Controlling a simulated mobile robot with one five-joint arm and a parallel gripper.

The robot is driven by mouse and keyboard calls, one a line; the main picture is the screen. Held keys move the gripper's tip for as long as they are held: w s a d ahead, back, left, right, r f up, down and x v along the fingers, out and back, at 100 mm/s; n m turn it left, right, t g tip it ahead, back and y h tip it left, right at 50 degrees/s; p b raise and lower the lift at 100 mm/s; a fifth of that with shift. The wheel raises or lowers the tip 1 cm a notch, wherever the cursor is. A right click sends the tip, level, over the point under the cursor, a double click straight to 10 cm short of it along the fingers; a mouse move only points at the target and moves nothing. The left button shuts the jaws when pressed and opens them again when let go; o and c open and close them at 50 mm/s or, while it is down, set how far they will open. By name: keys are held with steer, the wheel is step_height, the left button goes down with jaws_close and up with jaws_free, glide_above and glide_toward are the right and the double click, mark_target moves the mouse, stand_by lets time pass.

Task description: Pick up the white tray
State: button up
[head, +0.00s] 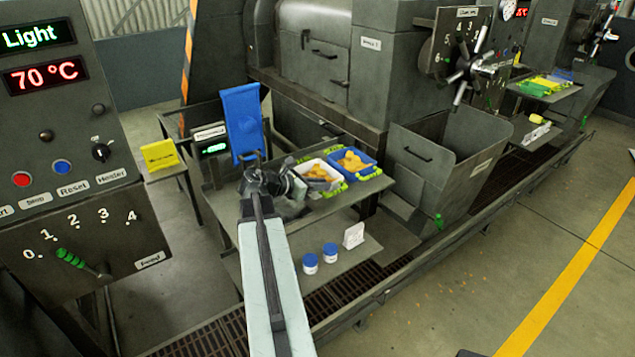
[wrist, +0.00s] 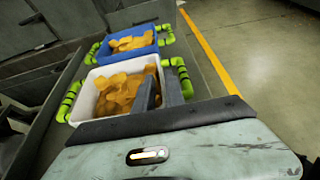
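The white tray (head: 303,165) stands on a grey shelf in the head view and holds orange-yellow pieces. In the wrist view the white tray (wrist: 86,101) has bright green handles on its left and right sides. My gripper (head: 300,187) is at its near left side in the head view. In the wrist view my gripper's two dark fingers (wrist: 161,91) stand apart at the tray's right wall. One finger is over the contents and the other is by the outer side. Contact with the wall cannot be told. The near edge of the tray is hidden by my gripper body.
A blue tray (head: 372,171) with similar pieces stands close beside the white one. An upright blue panel (head: 242,120) stands left of it. Two blue-lidded jars (head: 330,252) and a white card (head: 354,235) are on a lower shelf. Open floor lies right.

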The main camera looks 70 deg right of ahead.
steer(key=b+x, duration=0.1)
steer(key=x, duration=0.2)
steer(key=shift+s+d+f, duration=0.2)
steer(key=shift+s+d, duration=0.05)
jaws_close()
stand_by(1.0)
steer(key=shift+r, duration=0.15)
